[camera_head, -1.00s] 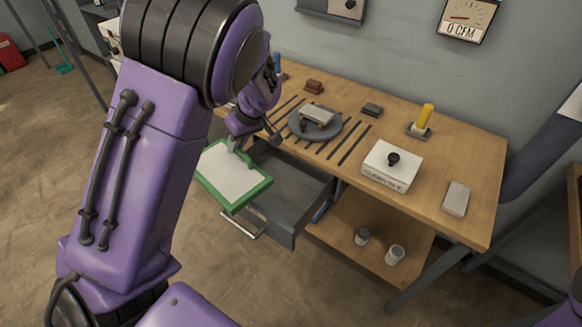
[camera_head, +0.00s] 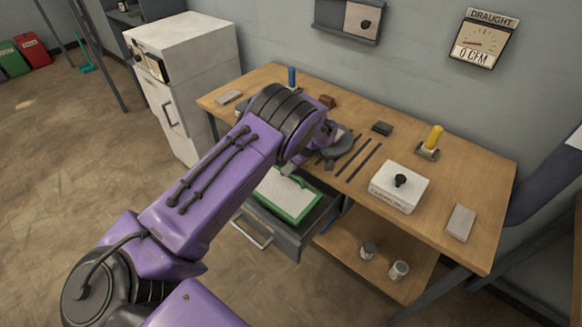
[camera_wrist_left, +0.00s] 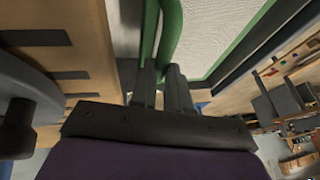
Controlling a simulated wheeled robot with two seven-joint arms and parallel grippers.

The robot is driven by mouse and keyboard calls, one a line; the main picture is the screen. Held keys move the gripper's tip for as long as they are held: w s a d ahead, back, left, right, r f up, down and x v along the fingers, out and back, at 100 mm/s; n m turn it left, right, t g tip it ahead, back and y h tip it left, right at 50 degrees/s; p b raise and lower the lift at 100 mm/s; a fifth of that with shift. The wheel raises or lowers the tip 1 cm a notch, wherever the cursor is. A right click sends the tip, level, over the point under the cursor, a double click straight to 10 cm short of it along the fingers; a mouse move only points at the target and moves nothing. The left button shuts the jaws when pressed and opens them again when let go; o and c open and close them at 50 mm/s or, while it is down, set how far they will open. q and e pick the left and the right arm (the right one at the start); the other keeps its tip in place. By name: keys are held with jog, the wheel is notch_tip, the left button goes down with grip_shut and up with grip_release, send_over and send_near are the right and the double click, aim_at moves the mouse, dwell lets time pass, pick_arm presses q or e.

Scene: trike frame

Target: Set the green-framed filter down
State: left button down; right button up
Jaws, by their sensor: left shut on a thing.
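The green-framed filter (camera_head: 283,192), a white sheet in a green rim, lies over or within the open grey drawer (camera_head: 291,238) under the bench's front edge. I cannot tell whether it touches the drawer floor. My left gripper (camera_head: 287,170) is shut on the filter's rim at its bench side, partly hidden by my purple arm. In the left wrist view, the two grey fingers (camera_wrist_left: 162,85) pinch the green frame (camera_wrist_left: 170,30), with the white sheet (camera_wrist_left: 205,35) beyond. My right gripper is not in view.
Two jars (camera_head: 383,259) stand on the lower shelf. A white cabinet (camera_head: 190,85) stands at the left.

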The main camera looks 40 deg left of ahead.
pick_arm(q)
jog(key=shift+w+f, duration=0.15)
jog(key=shift+f, duration=0.3)
jog(key=shift+f, duration=0.15)
jog(key=shift+f+b, duration=0.45)
jog(key=shift+b, duration=0.15)
jog(key=c, duration=1.1)
grip_release()
jog(key=shift+r, duration=0.1)
jog(key=shift+r, duration=0.1)
